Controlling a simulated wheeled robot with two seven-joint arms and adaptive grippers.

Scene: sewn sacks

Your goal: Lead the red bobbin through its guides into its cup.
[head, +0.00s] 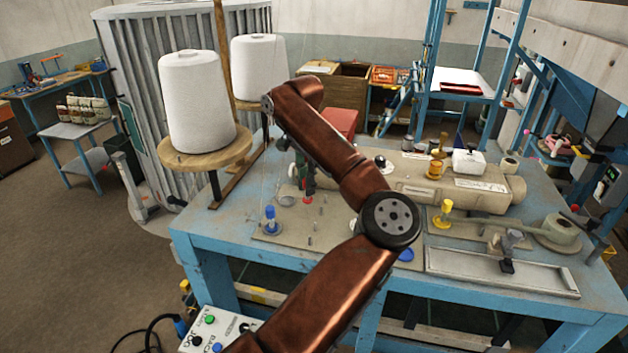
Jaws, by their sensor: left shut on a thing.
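The red bobbin (308,190) is upright over the left part of the blue workbench (215,218). My left gripper (304,178) points down and is shut on it, partly hidden behind my own arm. I cannot tell whether the bobbin's foot touches the board. Small grey pins, which look like guides (310,240), stand on the grey board (290,232) below and in front of it. No red cup can be made out; my arm covers the right of this board. My right gripper is not in view.
A blue bobbin (270,213) stands in a blue cup at the board's left. A yellow bobbin (446,208) stands farther right, by a beige cylindrical machine (460,187). White thread cones (195,102) stand on a wooden stand at left. A grey clamp (507,255) stands at the front right.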

